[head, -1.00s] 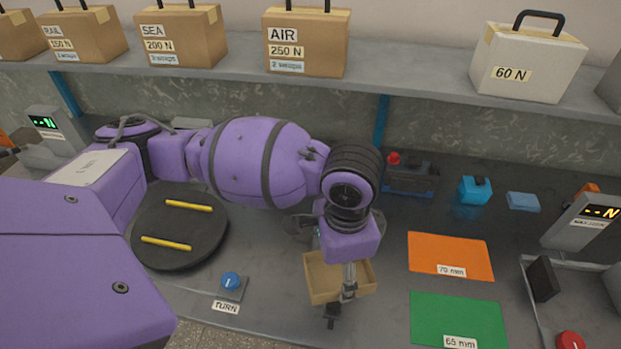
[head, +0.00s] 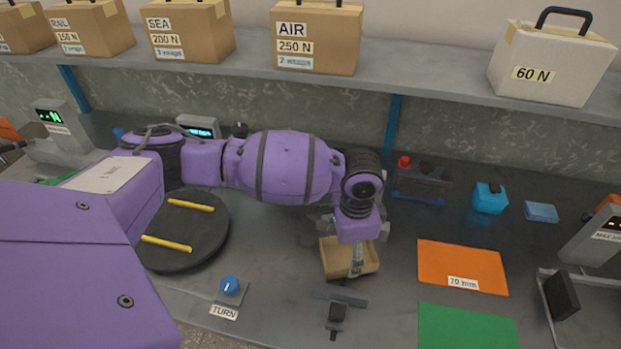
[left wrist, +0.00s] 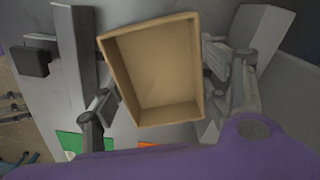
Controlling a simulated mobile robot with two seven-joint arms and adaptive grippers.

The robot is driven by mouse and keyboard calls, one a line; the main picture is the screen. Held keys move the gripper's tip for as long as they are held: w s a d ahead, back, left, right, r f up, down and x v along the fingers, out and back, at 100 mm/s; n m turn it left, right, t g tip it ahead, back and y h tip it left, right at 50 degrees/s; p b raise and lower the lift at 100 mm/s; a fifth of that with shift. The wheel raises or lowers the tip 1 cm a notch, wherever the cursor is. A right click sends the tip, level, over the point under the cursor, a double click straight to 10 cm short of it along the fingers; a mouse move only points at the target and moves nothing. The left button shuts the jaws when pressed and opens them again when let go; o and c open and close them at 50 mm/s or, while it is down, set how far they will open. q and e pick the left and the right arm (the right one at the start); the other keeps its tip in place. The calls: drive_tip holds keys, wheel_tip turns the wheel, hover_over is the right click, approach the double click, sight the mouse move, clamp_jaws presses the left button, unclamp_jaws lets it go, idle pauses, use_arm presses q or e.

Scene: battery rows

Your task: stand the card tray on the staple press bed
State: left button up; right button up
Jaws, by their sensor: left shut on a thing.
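The card tray is an open tan box (head: 336,268). It shows at mid-bench in the head view and from above, empty, in the left wrist view (left wrist: 155,70). My left gripper (head: 352,246) comes down over it from behind and is shut on it; in the left wrist view grey finger links flank the tray. I cannot tell whether its underside touches the bench. A black device with a red knob and blue base (head: 420,183) stands behind, to the right. It may be the staple press, but I cannot be sure; no bed shows clearly. My right gripper is out of view.
A grey bar with a black block (head: 337,312) lies just in front of the tray. Orange (head: 462,265) and green (head: 466,330) mats lie right, a black turntable (head: 205,250) and blue knob (head: 229,286) left. Blue blocks (head: 490,198) stand back right.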

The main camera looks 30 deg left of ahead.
use_arm(q)
drive_tip(key=shift+f, duration=0.4)
drive_tip(key=shift+f, duration=0.1)
drive_tip(key=o, duration=0.9)
drive_tip(key=shift+c, duration=0.2)
